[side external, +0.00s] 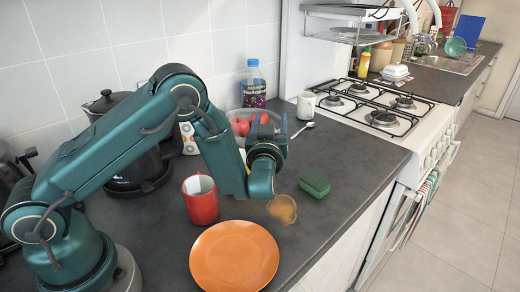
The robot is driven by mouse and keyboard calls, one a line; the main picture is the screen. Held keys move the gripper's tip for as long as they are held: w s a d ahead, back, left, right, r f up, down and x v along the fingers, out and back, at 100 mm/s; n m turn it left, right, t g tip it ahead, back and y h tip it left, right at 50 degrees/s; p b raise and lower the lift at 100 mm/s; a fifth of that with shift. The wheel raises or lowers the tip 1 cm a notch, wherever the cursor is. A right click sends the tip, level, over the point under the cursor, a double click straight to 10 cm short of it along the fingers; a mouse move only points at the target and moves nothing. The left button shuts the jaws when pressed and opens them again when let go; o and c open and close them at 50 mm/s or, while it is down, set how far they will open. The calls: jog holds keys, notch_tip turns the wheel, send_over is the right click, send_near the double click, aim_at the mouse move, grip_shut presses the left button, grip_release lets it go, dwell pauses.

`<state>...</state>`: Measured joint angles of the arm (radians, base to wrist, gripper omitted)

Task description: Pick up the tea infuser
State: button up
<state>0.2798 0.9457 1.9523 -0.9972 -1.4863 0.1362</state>
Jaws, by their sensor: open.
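A small silver spoon-shaped thing (303,129) lies on the dark counter, in front of the white mug. It looks like the tea infuser, but it is too small to be sure. My gripper (269,121) is just left of it, near the fruit bowl, and faces toward the back of the counter. Its jaws are open, and I see nothing held between them. The gripper partly hides the bowl. The exact gap between the jaws and the silver thing cannot be told from this one view.
A red mug (201,201), an orange plate (234,257), a round brown thing (282,209) and a green block (315,184) stand near the arm. A fruit bowl (234,114), bottle (254,86) and white mug (306,104) are behind. The stove (384,107) is right.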

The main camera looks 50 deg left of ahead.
jog(key=f, duration=0.2)
jog(key=f+m, duration=0.1)
jog(key=shift+d+f+h, duration=0.3)
jog(key=shift+h, duration=0.1)
jog(key=shift+x, duration=2.3)
grip_shut()
jog(key=shift+r, duration=0.1)
